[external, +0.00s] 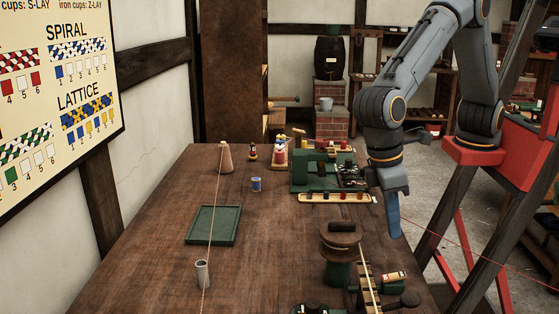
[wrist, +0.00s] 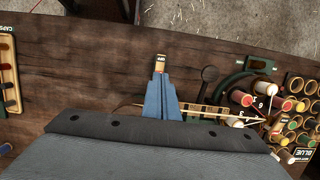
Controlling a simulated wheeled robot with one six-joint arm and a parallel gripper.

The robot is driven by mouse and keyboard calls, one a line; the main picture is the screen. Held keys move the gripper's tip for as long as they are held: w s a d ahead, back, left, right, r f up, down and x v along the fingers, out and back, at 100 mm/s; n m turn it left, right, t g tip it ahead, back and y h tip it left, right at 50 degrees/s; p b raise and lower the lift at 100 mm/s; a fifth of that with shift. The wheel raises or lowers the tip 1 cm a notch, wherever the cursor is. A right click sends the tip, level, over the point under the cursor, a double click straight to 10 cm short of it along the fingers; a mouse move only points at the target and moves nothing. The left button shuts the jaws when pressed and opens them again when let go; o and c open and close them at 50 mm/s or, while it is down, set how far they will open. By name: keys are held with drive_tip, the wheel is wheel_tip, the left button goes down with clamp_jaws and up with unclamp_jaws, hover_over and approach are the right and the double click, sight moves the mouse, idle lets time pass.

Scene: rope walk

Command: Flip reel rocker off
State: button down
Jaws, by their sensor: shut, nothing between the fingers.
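A small cream-and-red block, seemingly the reel rocker (external: 395,277), sits near the table's right edge, beside a slatted track. In the wrist view, a small cream-topped piece with dark lettering, likely the same rocker (wrist: 160,63), shows just beyond my fingertips. The lettering looks like "OFF" but is tiny, and I cannot tell which way the rocker is tipped. My gripper (external: 394,232) points down with its blue fingers together and empty, above the table's right side. It also shows in the wrist view (wrist: 160,78). Contact with the rocker cannot be made out. The brown reel (external: 341,238) stands left of the rocker.
A dark round knob (external: 410,299) is close to the rocker. A green machine (external: 318,170) and a tray of small pegs (external: 335,198) stand farther back. A rack of coloured cups (wrist: 295,105) lies right in the wrist view. A red thread runs right of my gripper.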

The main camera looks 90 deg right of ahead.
sight(399, 274)
drive_tip(key=p+x, duration=0.2)
drive_tip(key=x, duration=0.8)
drive_tip(key=shift+s+f+p, duration=0.1)
drive_tip(key=shift+f+p, duration=0.2)
